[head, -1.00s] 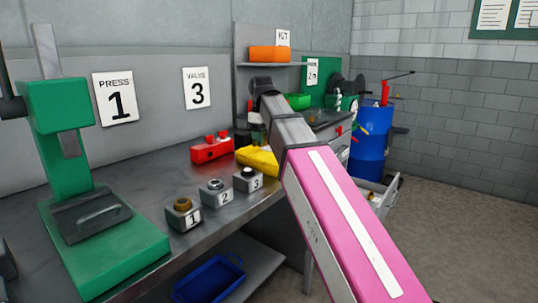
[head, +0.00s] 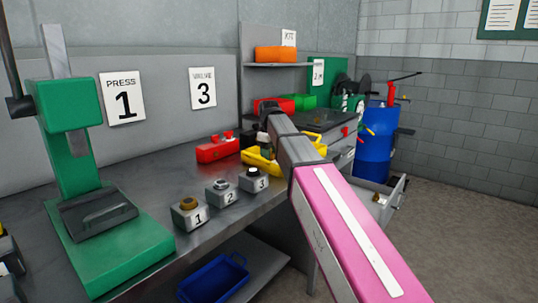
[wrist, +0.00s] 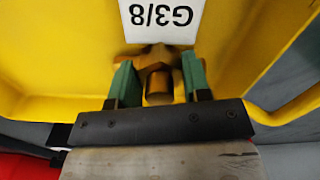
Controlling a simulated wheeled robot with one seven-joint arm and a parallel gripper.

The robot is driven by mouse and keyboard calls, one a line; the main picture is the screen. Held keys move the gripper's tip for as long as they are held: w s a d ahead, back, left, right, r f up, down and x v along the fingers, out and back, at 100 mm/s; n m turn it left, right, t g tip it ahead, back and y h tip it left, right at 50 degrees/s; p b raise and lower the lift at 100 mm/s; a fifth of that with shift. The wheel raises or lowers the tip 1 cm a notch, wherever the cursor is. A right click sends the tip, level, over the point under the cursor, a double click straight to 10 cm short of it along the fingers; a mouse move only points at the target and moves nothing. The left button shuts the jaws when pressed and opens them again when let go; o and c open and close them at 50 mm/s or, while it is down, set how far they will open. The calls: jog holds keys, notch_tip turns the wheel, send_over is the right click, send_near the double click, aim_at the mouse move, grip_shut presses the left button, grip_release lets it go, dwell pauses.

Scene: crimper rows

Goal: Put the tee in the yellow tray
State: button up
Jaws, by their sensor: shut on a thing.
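My gripper (wrist: 160,85) is shut on a brass-coloured tee (wrist: 158,60), held between its two green fingers in the wrist view. The yellow tray (wrist: 50,60) fills most of the wrist view around and beyond the tee, with a white G3/8 label (wrist: 160,20) just past it. I cannot tell whether the tee touches the tray. In the head view the yellow tray (head: 254,161) sits on the bench, partly hidden by my arm. My gripper is at this tray there; the tee cannot be made out.
A red tray (head: 217,149) stands left of the yellow one. Numbered blocks (head: 222,193) are nearer on the bench (head: 150,180). The green press (head: 75,150) stands at left. A shelf with an orange bin (head: 276,54) is behind, and a blue drum (head: 374,145) at right.

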jog(key=shift+f, duration=0.15)
jog(key=o, duration=1)
notch_tip(320, 180, up, 12)
jog(key=shift+r, duration=0.15)
